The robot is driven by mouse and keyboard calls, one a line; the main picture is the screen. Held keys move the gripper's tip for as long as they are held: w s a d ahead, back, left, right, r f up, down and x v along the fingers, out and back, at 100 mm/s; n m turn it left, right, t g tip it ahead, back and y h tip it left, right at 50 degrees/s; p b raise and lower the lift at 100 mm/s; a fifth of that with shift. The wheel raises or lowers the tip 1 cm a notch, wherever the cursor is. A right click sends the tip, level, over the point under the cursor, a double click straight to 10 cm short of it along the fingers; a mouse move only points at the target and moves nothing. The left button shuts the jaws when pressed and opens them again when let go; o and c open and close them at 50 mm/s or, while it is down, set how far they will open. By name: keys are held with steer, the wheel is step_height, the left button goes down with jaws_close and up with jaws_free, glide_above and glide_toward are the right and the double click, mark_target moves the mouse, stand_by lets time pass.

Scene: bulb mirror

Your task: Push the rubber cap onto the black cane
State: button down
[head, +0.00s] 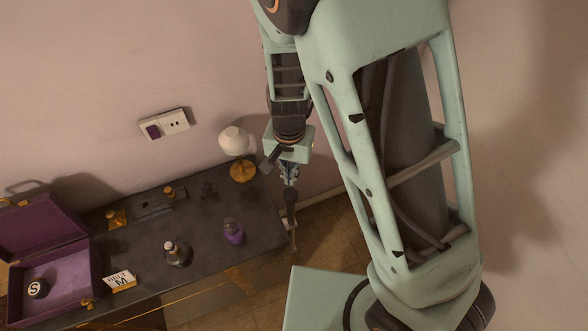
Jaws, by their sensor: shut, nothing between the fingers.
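My gripper (290,180) hangs fingers down just beyond the right end of the dark table, close to the lamp. It is small in the head view and looks shut and empty. A thin dark upright shape (292,215) shows directly below it, beside the table's right edge; it may be the black cane. I cannot tell whether my fingers touch it. Its lower end is small and unclear. I cannot make out the rubber cap for certain.
The dark table (205,240) bears a brass lamp (242,170) with a white shade, a purple bottle (233,232), a dark bottle (177,254) and a white lettered card (120,281). An open purple case (50,250) stands at left. A wall socket (165,123) is behind.

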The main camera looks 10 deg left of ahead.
mark_target(290, 193)
steer(key=shift+f+b, duration=2.85)
steer(key=shift+f, duration=0.2)
steer(key=shift+f+b, duration=0.3)
steer(key=shift+f, duration=0.1)
